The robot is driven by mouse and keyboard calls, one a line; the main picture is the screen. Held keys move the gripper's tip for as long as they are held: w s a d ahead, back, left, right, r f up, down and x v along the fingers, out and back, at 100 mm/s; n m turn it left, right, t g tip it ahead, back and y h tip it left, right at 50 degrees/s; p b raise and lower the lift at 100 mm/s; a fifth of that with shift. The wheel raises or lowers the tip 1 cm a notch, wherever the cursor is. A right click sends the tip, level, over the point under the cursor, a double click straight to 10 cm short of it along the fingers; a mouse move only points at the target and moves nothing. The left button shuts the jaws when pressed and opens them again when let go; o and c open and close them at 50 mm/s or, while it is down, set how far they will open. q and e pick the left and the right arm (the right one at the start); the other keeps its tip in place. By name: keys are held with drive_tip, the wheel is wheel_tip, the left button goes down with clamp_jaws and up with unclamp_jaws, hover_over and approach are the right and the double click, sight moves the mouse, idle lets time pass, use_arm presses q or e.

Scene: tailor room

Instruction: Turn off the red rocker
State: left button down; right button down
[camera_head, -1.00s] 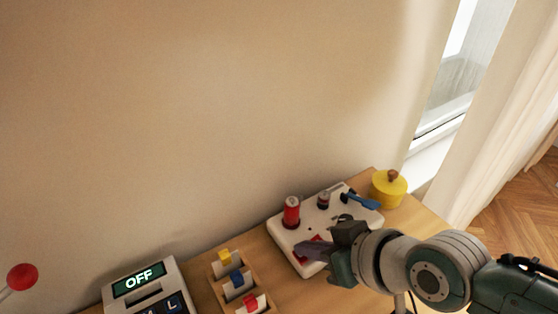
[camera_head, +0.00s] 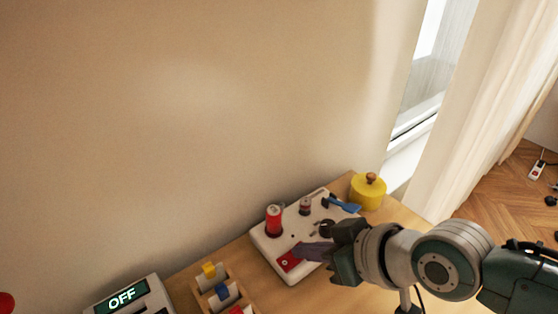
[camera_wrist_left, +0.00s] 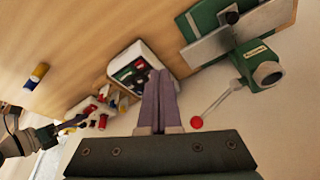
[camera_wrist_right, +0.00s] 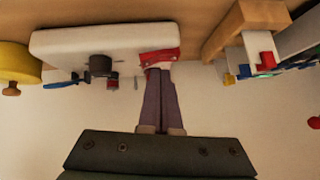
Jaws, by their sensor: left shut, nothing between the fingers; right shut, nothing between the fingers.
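The red rocker (camera_head: 289,261) sits on the front part of a white panel (camera_head: 263,255) on the wooden table. In the right wrist view the rocker (camera_wrist_right: 160,56) is just beyond my right fingertips. My right gripper (camera_head: 300,252) is shut and empty, its purplish fingers pointing left over the panel. In the right wrist view the fingertips (camera_wrist_right: 156,72) reach the rocker's edge; I cannot tell whether they touch it. The rocker's right part is hidden by the fingers in the head view. My left gripper (camera_wrist_left: 160,76) is shut and empty, seen only in its own wrist view.
The panel also holds a red cylinder (camera_head: 274,220), a small dark knob (camera_head: 305,206) and a blue lever (camera_head: 341,205). A yellow pot (camera_head: 367,192) stands behind it. A wooden holder (camera_head: 205,288) and a box with an "OFF" display (camera_head: 122,298) stand to the left.

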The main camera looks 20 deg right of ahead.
drive_tip(key=p+v, duration=0.2)
drive_tip(key=v, duration=0.6)
drive_tip(key=shift+s+r, duration=0.1)
